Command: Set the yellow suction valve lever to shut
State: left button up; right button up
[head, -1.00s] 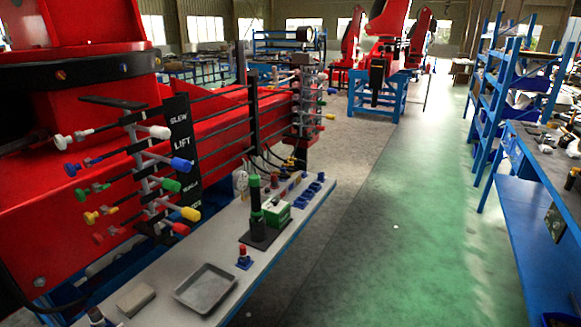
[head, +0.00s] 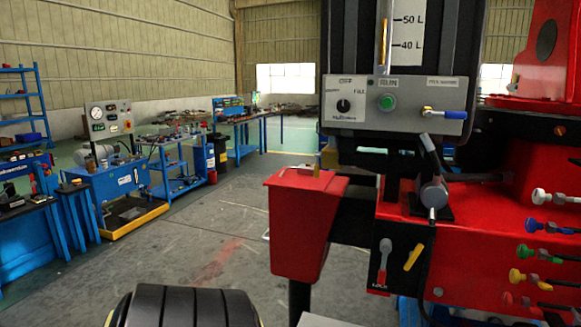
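A yellow lever (head: 413,257) sits tilted on the lower front of the red crane body, its upper end leaning to the right. Beside it on the left is a grey-handled lever (head: 385,254) on a black plate (head: 378,285) with a small label too small to read. I cannot tell from here whether the yellow lever's position means open or shut. Neither of my grippers is in view.
A grey control panel (head: 350,84) with a black knob, green button and blue-handled valve (head: 443,114) is above, under a level gauge. A red bin-like box (head: 300,225) protrudes left of the levers. Coloured-knob levers (head: 530,252) are at right. Open floor (head: 215,240) lies left.

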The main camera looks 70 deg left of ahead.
aim_at(317, 154)
jog(key=u, duration=2.2)
jog(key=k, duration=0.5)
jog(key=u, duration=1.25)
jog(key=i, duration=2.4)
jog(key=z, duration=2.05)
